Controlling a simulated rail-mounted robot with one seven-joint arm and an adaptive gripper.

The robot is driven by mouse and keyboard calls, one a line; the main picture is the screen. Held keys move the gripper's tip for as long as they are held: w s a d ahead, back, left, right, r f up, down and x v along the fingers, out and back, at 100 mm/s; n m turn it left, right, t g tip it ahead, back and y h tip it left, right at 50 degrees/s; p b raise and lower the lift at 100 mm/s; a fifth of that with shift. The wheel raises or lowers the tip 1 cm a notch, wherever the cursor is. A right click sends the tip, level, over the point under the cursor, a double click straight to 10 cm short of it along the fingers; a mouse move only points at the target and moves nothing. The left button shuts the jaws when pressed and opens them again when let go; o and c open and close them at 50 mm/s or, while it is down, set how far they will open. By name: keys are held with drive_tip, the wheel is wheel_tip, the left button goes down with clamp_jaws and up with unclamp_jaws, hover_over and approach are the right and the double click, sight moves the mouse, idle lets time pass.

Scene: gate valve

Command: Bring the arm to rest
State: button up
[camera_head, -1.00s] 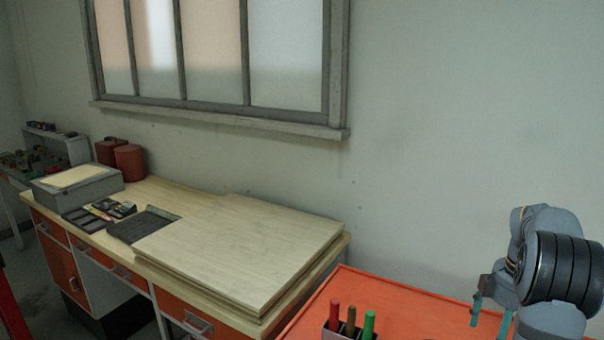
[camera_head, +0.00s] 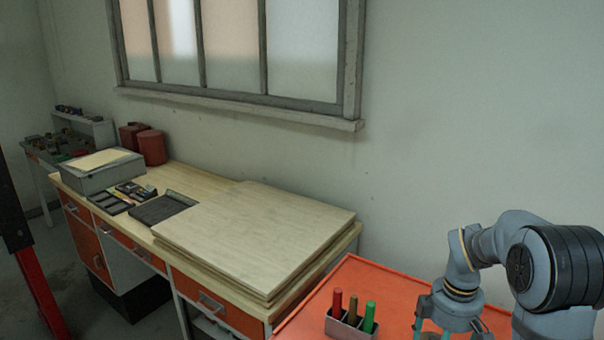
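My arm (camera_head: 545,265) is at the lower right, folded over the right part of an orange tabletop. My gripper (camera_head: 432,334) points down at the bottom edge of the picture. Only the tops of its teal fingers show, and the tips are cut off by the frame. I cannot tell whether it is open or shut. No valve shows in this view.
The orange tabletop (camera_head: 375,285) holds a small holder (camera_head: 345,328) with red, brown and green handles, left of my gripper. A wooden desk (camera_head: 215,185) with stacked boards (camera_head: 255,230) stands to the left. A red post (camera_head: 42,295) rises at the left edge.

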drive_tip(key=a+f, duration=0.2)
drive_tip(key=a, duration=0.1)
drive_tip(key=shift+w+f, duration=0.2)
drive_tip(key=shift+w, duration=0.1)
drive_tip(key=shift+d+f, duration=0.15)
drive_tip(key=shift+f, duration=0.5)
